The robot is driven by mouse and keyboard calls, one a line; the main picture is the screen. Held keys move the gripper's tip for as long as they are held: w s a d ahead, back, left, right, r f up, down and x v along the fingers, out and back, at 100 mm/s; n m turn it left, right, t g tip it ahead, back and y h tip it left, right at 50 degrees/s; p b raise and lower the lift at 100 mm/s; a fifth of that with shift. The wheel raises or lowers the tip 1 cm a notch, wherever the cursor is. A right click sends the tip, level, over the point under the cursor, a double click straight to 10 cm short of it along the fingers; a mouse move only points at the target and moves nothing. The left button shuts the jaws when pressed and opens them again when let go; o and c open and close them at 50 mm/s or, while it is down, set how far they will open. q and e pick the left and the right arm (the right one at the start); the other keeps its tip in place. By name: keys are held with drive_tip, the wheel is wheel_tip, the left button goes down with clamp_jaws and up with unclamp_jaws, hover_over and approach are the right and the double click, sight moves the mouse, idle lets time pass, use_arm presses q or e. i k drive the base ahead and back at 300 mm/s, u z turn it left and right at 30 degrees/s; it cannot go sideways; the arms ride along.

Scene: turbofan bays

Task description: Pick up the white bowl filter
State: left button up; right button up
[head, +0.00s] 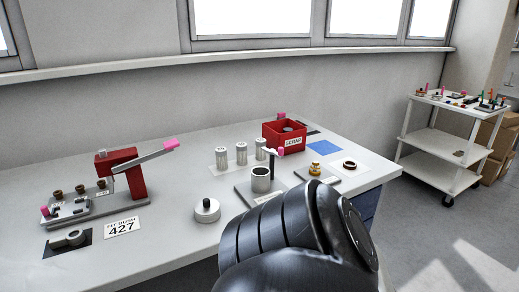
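A squat white round piece with a dark knob on top (207,211) stands near the table's front edge, left of my dark arm link. Several pale ribbed cylinders stand in a row behind it, including a left one (221,157), a middle one (241,153) and a right one (260,150). A grey metal cup (261,182) with a dark opening stands on a grey plate. I cannot tell for certain which of these is the white bowl filter. Neither gripper shows; only a black arm link of mine fills the bottom middle and hides part of the table front.
A red box labelled SCRAP (284,139) stands at the back. A red press with a pink-tipped lever (124,172) is on the left, near a 427 label (122,228). A brass fitting (315,169) and blue mat (325,148) lie right. A white cart (448,135) stands beyond.

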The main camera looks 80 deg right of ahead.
sight(261, 155)
drive_tip(key=z, duration=2.75)
